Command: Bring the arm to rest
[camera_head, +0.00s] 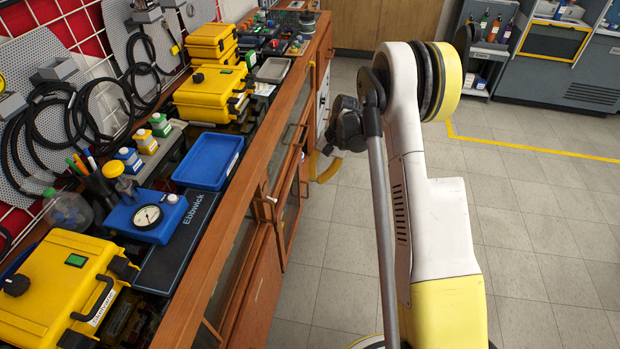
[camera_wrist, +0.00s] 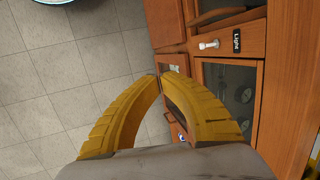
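My arm (camera_head: 435,215), white and yellow, stands raised over the tiled floor to the right of the wooden bench. Its gripper (camera_head: 322,168) hangs beyond the bench's front edge, beside the cabinet doors, partly hidden behind a dark wrist joint. In the wrist view, my gripper (camera_wrist: 160,77) has two curved yellow ribbed fingers whose tips come together. Only floor and cabinet front show between the fingers, with nothing held. Whether the gripper touches the cabinet cannot be told.
The wooden bench (camera_head: 222,245) holds yellow cases (camera_head: 210,92), a blue tray (camera_head: 208,160) and a blue gauge unit (camera_head: 148,215). A cabinet door and a switch labelled Light (camera_wrist: 208,44) are near the gripper. Open floor (camera_head: 545,225) lies right; grey cabinets stand behind.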

